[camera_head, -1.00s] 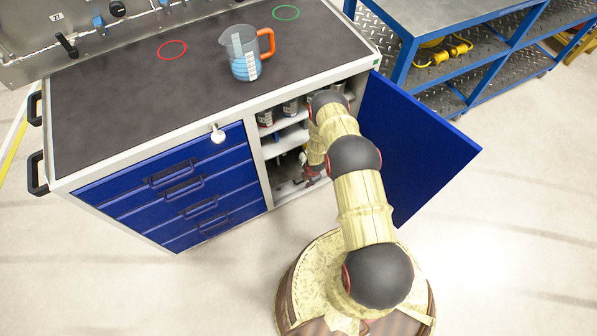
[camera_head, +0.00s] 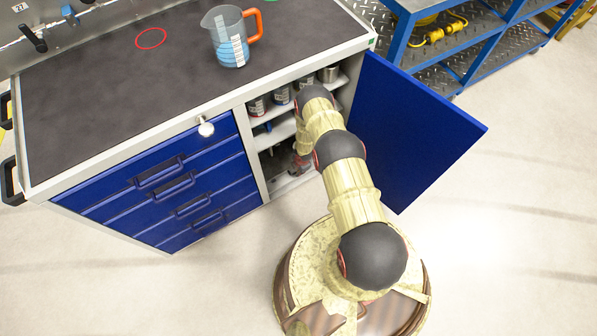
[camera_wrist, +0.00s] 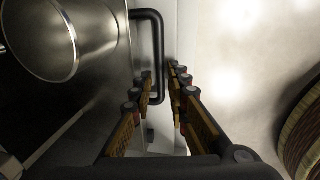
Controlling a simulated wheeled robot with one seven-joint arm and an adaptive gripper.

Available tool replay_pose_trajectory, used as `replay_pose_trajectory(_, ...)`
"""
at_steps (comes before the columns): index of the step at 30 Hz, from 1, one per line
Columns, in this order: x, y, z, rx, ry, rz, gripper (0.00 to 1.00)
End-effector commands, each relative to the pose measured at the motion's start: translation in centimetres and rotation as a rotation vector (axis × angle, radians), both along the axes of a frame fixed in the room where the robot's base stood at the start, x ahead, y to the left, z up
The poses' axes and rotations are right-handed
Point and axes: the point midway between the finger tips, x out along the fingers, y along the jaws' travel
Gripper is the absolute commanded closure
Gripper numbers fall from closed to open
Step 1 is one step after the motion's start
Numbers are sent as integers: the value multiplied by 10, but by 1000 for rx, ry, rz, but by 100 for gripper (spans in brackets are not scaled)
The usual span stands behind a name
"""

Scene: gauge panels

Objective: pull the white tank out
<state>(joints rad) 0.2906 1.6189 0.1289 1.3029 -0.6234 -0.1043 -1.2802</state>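In the wrist view, my gripper (camera_wrist: 161,72) has its two fingers apart, one on each side of the upright bar of a black U-shaped handle (camera_wrist: 158,30). I see a gap between the fingers, with no clear grip on the bar. The handle stands off a grey metal face. I cannot make out for sure a white tank behind it. In the head view, my arm reaches into the open right compartment of the cabinet (camera_head: 222,110), and my gripper is mostly hidden there.
A shiny metal cylinder (camera_wrist: 62,40) lies left of the handle in the wrist view. Several cans (camera_head: 281,95) stand on the upper shelf. The blue door (camera_head: 415,125) stands open on the right. A jug (camera_head: 229,38) sits on the cabinet top. Floor in front is clear.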

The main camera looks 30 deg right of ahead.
Motion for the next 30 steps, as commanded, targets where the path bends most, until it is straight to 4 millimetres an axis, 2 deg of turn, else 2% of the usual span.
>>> replay_pose_trajectory(8,0,0,0,0,1,0,84)
replay_pose_trajectory(17,0,0,0,0,1,0,100)
replay_pose_trajectory(30,0,0,0,0,1,0,100)
